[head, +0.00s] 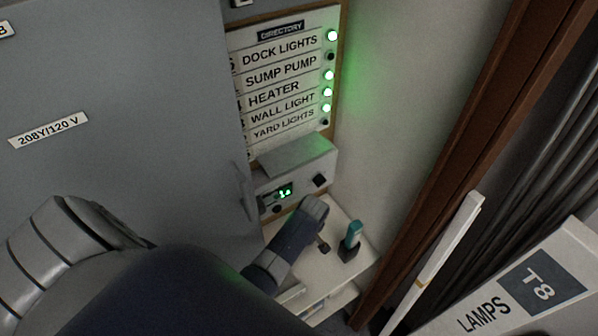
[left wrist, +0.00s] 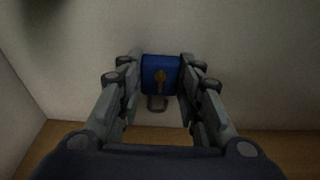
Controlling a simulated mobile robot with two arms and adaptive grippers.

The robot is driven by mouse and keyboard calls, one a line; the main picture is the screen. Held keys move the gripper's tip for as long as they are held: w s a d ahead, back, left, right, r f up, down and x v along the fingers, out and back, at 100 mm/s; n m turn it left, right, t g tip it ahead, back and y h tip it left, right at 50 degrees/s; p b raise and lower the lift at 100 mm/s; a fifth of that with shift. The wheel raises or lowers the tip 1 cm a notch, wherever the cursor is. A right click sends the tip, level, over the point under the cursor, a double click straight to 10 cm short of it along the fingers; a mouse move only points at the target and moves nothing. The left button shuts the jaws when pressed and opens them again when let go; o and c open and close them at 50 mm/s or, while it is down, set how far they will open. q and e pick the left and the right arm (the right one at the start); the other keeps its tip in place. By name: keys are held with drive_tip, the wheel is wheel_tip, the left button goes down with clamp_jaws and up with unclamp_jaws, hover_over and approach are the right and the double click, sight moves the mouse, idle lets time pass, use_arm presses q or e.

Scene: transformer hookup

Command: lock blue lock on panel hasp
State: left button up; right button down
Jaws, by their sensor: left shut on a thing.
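In the left wrist view my left gripper (left wrist: 160,80) is shut on the blue lock (left wrist: 150,67), with a finger on each side of its body. A brass-coloured key (left wrist: 159,80) shows on the lock's face. The grey shackle (left wrist: 157,104) points down in that picture; I cannot tell if it is open or closed. In the head view the grey panel (head: 120,150) fills the left side, with a grey fitting (head: 243,197) at its right edge; I cannot tell if this is the hasp. My right gripper is not in view.
A directory board (head: 285,85) with green lights is right of the panel. Below it are a grey box (head: 300,170) with a green display and a pale shelf (head: 345,215) bearing a teal-handled item (head: 352,236). A lamps box (head: 520,295) stands at lower right.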

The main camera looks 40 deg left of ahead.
use_arm(q)
drive_tip(key=shift+c, duration=1.3)
wheel_tip(320, 180, up, 2)
drive_tip(key=shift+r+p, duration=0.1)
drive_tip(key=shift+p, duration=1.05)
drive_tip(key=shift+r, duration=1.95)
drive_tip(key=shift+f, duration=0.1)
